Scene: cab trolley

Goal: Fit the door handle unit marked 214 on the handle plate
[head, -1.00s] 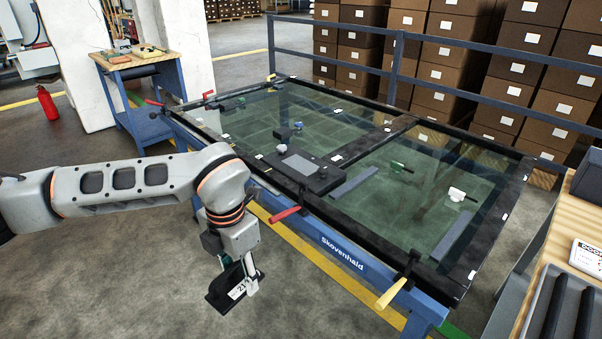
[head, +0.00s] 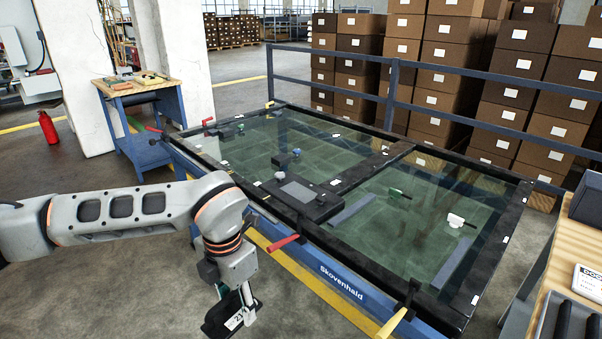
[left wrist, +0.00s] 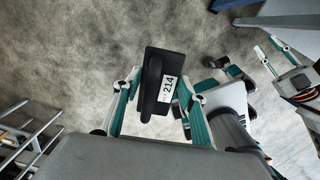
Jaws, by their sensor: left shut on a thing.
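The door handle unit (head: 220,318) is black with a white label. In the left wrist view the unit (left wrist: 152,88) shows the number 214. My left gripper (head: 238,304) is shut on it and holds it over the floor, in front of the door's near edge; the left gripper also shows in the wrist view (left wrist: 166,86). A dark raised block with a grey face (head: 297,192), which looks like the handle plate, sits on the door's near side, up and right of the unit. My right gripper (left wrist: 267,45) shows in the wrist view, fingers apart and empty.
The glazed door (head: 400,262) lies on a blue trolley (head: 335,280). Red clamp handles (head: 284,242) and a yellow one (head: 392,322) stick out along its near edge. A wooden-topped table (head: 560,250) with a grey tray stands at right, a blue cart (head: 145,120) at back left.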

